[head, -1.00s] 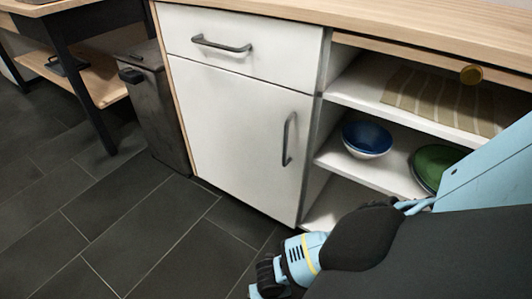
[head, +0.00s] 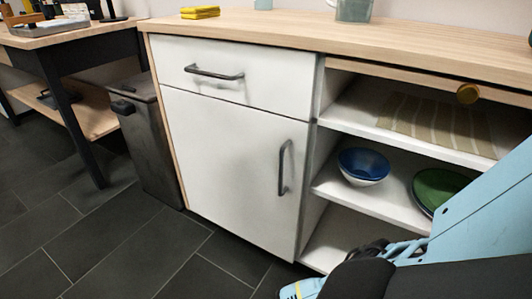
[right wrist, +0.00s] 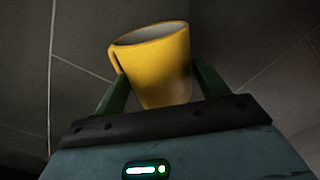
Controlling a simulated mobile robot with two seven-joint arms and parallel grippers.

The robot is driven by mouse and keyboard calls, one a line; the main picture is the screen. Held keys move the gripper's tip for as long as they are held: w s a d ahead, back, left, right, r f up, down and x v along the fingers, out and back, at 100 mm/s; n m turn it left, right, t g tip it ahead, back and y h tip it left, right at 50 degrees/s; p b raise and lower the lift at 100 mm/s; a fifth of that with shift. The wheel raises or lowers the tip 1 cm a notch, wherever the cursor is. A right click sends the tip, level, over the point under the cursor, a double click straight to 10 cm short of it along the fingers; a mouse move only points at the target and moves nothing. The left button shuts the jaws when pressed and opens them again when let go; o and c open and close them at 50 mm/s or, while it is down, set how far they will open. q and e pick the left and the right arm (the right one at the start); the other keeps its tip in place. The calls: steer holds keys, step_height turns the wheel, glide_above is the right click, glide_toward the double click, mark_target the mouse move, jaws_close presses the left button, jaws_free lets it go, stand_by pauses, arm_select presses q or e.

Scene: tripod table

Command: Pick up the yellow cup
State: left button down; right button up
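The yellow cup (right wrist: 155,65) is in the right wrist view, slightly tilted, with its open rim up and its handle at the left. My right gripper (right wrist: 160,78) has one dark green finger on each side of the cup, seemingly pressed against its walls. Dark floor tiles show behind the cup. The cup does not show in the head view.
A white cabinet (head: 225,150) under a wooden counter (head: 290,32) fills the middle. Its open shelves hold a blue bowl (head: 364,165), a green plate (head: 437,187) and a striped cloth (head: 425,120). A dark bin (head: 150,145) and a table (head: 75,38) stand left. Floor in front is clear.

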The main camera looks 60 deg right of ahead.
steer(key=c, duration=0.9)
arm_select(q)
steer(key=shift+s+r, duration=0.1)
steer(key=shift+s, duration=0.3)
arm_select(e)
steer(key=shift+r, duration=0.1)
